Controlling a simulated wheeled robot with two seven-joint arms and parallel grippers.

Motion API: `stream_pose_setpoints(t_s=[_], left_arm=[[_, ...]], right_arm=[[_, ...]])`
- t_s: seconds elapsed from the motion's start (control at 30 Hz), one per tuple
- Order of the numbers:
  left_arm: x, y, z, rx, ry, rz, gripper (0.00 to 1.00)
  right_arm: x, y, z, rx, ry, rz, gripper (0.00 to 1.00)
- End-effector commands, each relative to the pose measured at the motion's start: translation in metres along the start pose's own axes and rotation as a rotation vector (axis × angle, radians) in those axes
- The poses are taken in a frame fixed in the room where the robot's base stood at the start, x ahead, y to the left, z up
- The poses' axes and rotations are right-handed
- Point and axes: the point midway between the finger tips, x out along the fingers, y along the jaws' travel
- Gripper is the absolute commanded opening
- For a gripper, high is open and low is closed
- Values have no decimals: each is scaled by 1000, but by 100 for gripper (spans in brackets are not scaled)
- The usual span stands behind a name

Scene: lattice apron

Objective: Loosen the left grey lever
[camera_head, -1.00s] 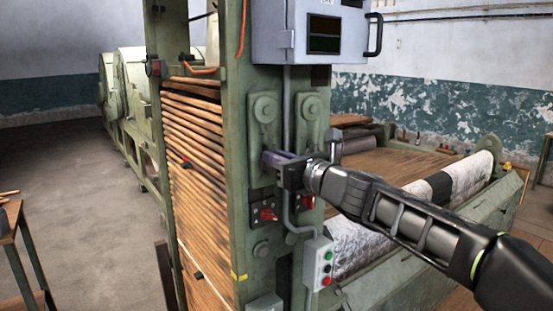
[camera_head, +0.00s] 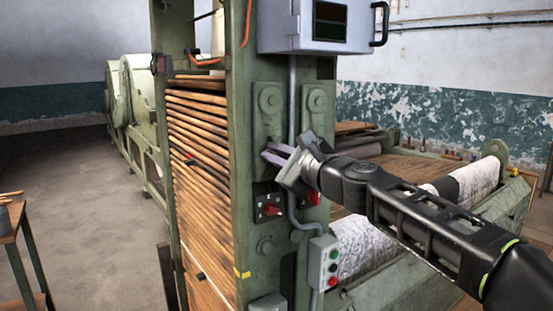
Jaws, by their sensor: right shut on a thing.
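The left grey lever (camera_head: 268,104) is on the upper part of the green machine post, with a round pivot at its top. A similar right lever (camera_head: 317,102) is beside it. My right gripper (camera_head: 272,153) comes in from the right, tilted, with its fingers at the lower end of the left lever. It is shut on that lever, and its fingers hide the gripped part. The gripper body covers the lower part of the right lever. My left gripper is not in view.
A grey control box (camera_head: 315,22) hangs above the levers. Red switches (camera_head: 271,208) sit below, and a button box (camera_head: 322,262) hangs lower on a grey conduit. Stacked wooden slats (camera_head: 200,160) fill the left side. Open floor lies at far left.

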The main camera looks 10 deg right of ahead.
Motion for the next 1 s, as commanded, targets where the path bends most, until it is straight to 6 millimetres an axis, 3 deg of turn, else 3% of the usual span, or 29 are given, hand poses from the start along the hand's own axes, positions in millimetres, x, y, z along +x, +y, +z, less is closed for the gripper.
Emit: stream_pose_setpoints(t_s=[0.4,1.0], left_arm=[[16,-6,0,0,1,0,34],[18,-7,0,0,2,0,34]], right_arm=[[0,9,-2,-271,0,2,0],[0,9,-2,-321,0,2,0]])
